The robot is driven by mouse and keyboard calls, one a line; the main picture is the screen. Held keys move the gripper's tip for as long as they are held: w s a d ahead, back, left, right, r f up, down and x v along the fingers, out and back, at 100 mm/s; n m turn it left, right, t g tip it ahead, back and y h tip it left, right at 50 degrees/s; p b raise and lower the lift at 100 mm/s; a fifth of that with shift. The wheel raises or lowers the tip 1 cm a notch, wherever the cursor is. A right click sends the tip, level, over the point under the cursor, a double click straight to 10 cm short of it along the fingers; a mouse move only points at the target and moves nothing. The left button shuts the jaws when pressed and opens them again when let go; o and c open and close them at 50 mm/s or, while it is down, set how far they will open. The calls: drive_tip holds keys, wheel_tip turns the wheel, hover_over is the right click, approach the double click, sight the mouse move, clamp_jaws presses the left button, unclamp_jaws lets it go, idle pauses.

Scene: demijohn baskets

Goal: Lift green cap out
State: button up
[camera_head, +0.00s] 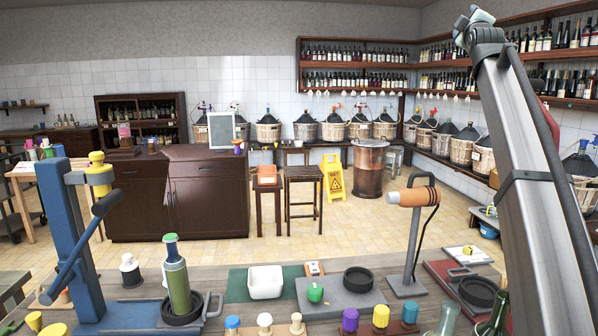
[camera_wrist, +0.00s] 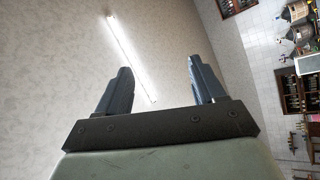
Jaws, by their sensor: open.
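A small green cap-like piece (camera_head: 315,292) rests on a grey board at the front middle, beside a dark round ring (camera_head: 358,280). Another green cap (camera_head: 170,238) tops a tall green bottle (camera_head: 177,284) standing upright in a dark round holder (camera_head: 182,314) beside the blue press. I cannot tell which one the task means. My gripper shows in the wrist view (camera_wrist: 158,75) with its two dark fingers apart and nothing between them. It points up at wall and ceiling, far from the bench items.
A blue lever press (camera_head: 62,230) stands at left and a stand with an orange-and-cream tool (camera_head: 413,196) at right. A white bin (camera_head: 265,282) sits on a green mat. Coloured stoppers (camera_head: 351,320) line the front edge. My arm crosses the right side.

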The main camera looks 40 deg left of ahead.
drive_tip(key=s+a+f+n+g+y, duration=0.25)
drive_tip(key=s+a, duration=0.35)
drive_tip(key=a, duration=0.4)
drive_tip(key=s+a+f+n+g+y, duration=0.15)
drive_tip(key=s+a+g, duration=0.35)
drive_tip(key=a, duration=0.6)
drive_tip(key=s+a+f+n+g+y, duration=0.1)
drive_tip(key=s+a+f+g+y, duration=0.15)
drive_tip(key=s+a, duration=0.6)
drive_tip(key=g+h, duration=1.1)
drive_tip(key=g, duration=0.2)
hover_over(170, 236)
drive_tip(key=w+d, duration=0.2)
drive_tip(key=d, duration=0.4)
wheel_tip(170, 236, down, 34)
drive_tip(key=r, duration=0.1)
drive_tip(key=x, duration=1.4)
drive_tip(key=shift+w+a, duration=0.15)
drive_tip(key=shift+w, duration=0.2)
drive_tip(key=shift+c, duration=0.2)
drive_tip(key=c, duration=1.1)
